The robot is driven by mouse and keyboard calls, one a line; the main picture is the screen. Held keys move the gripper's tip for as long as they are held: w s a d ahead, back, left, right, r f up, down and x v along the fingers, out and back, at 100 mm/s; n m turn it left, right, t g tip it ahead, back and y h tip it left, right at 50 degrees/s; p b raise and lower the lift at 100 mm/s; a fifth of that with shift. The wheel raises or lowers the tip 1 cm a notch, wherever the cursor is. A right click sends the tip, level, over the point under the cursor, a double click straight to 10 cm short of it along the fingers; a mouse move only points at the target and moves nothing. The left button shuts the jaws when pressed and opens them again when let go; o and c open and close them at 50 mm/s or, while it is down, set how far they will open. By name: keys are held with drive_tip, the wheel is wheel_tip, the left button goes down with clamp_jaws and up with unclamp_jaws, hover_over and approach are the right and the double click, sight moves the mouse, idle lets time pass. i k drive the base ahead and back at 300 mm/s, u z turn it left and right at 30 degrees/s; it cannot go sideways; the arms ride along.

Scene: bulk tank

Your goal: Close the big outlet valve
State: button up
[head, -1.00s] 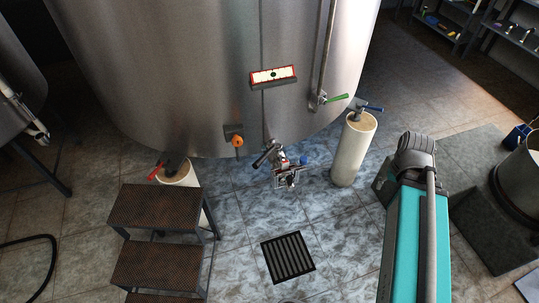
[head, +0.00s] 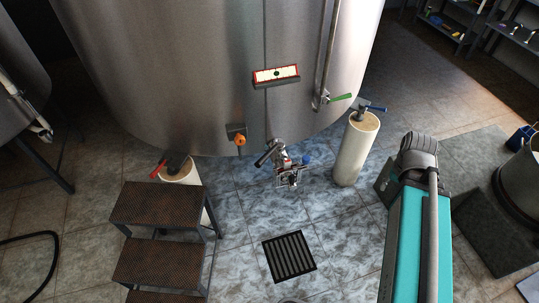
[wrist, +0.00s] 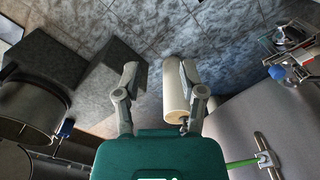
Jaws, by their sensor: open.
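The big outlet valve (head: 285,165) is a metal fitting low at the front of the steel tank (head: 190,70), with a stub pipe and small blue and red parts. Its handle position is too small to tell. The valve also shows at the upper right of the wrist view (wrist: 290,58). My gripper (wrist: 158,80) is open and empty in the wrist view, well to the left of the valve. A cream tank leg (wrist: 175,93) shows beside its right finger; I cannot tell whether they touch. The gripper cannot be made out in the head view.
Rusty steps (head: 160,205) stand at the left. A floor drain (head: 288,257) lies below the valve, with clear tiles around it.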

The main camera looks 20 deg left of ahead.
sight(267, 155)
drive_tip(key=z, duration=0.3)
drive_tip(key=k, duration=1.65)
drive_tip(key=u, duration=0.55)
drive_tip(key=i, duration=1)
drive_tip(key=z, duration=0.1)
